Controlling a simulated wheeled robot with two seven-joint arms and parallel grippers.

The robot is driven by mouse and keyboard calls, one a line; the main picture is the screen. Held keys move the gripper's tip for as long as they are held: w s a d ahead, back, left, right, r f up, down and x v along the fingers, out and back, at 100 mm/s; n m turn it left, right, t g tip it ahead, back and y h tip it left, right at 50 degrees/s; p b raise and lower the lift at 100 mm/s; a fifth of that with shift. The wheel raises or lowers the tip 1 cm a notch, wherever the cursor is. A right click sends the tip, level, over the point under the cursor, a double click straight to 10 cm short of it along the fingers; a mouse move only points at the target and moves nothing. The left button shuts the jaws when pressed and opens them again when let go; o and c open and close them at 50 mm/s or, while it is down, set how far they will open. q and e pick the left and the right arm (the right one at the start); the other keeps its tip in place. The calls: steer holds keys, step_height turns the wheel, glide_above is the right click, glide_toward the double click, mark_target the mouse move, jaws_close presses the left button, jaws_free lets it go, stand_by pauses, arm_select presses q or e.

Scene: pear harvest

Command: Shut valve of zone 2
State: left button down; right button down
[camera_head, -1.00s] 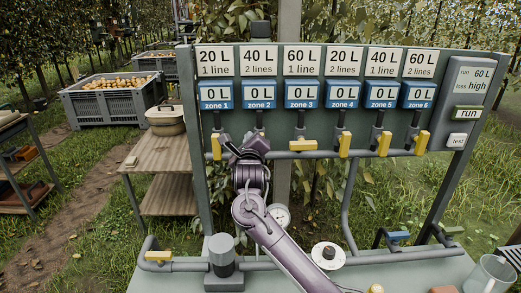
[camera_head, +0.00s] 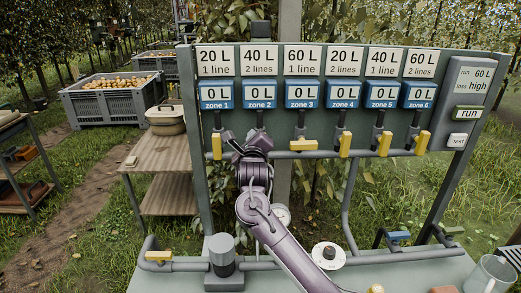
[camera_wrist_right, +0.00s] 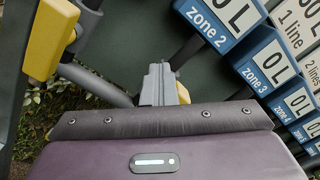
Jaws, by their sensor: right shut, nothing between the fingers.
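The zone 2 valve sits under the blue zone 2 meter (camera_head: 258,95), which reads 0 L. In the head view my right gripper (camera_head: 244,144) covers its handle, so I cannot tell how the handle is turned. In the right wrist view a small yellow piece (camera_wrist_right: 183,93), seemingly that handle, shows beside the shut fingers of my right gripper (camera_wrist_right: 161,84). The fingers are close to it; I cannot tell whether they touch. Nothing is held. My left gripper is not in view.
The yellow zone 1 handle (camera_head: 216,146) hangs upright just left of my right gripper; it also shows in the wrist view (camera_wrist_right: 50,40). The yellow zone 3 handle (camera_head: 303,145) lies level to the right. A grey pipe (camera_head: 282,155) runs below the valves.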

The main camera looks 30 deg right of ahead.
steer(key=shift+s+d+r, duration=0.15)
steer(key=shift+d+r, duration=0.05)
steer(key=shift+s+d+r, duration=0.2)
steer(key=shift+s+d, duration=0.2)
steer(key=shift+d, duration=0.3)
steer(key=shift+s+d+f+b, duration=0.2)
steer(key=shift+d+b, duration=0.1)
steer(key=shift+b, duration=0.25)
steer(key=shift+s+d+r, duration=0.15)
steer(key=shift+d, duration=0.15)
